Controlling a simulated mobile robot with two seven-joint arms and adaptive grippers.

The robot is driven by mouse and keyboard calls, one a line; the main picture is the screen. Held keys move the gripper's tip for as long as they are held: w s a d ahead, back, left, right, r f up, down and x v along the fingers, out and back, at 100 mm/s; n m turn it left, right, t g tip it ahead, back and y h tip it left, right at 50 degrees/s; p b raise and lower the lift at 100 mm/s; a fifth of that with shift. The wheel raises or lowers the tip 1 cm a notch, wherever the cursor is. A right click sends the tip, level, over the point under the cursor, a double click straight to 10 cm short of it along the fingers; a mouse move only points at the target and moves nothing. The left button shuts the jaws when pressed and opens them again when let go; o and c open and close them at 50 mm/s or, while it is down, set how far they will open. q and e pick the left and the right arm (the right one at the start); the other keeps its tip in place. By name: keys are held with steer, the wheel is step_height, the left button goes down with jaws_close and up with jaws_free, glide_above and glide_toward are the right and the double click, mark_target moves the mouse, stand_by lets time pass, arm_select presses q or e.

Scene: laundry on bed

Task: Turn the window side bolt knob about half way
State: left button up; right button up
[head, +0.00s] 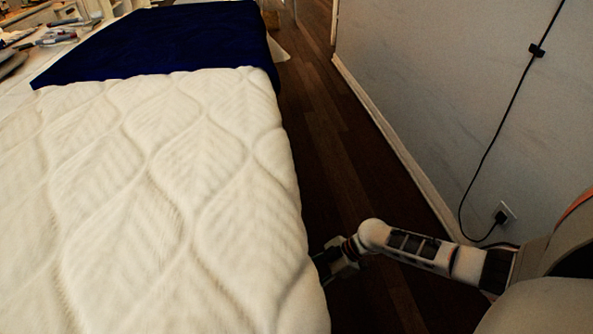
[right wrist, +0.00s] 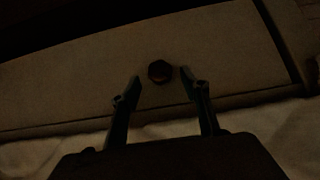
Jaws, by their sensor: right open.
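A small dark round knob (right wrist: 160,71) sits on a pale flat panel (right wrist: 70,85) in the dim right wrist view. My right gripper (right wrist: 160,77) is open, with one finger on each side of the knob, near the fingertips. I see a gap between the knob and each finger; I cannot tell how far the tips are from the panel. In the head view my right gripper (head: 325,262) reaches down beside the edge of the bed, and its fingers are largely hidden there. The knob does not show in the head view. My left gripper is not in view.
The bed (head: 190,180) with a white quilted cover and a dark blue blanket (head: 170,40) fills the left. A narrow dark wood floor (head: 325,140) lies between bed and wall (head: 430,80). A black cable (head: 490,145) runs down the wall to a socket (head: 505,212).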

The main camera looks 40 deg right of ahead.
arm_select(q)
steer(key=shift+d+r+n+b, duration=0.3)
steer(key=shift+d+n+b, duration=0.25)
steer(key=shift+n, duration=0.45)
arm_select(e)
steer(key=x, duration=0.4)
steer(key=shift+f, duration=0.1)
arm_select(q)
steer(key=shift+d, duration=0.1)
arm_select(e)
steer(key=c, duration=1.1)
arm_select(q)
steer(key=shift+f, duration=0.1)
arm_select(e)
steer(key=shift+w, duration=0.1)
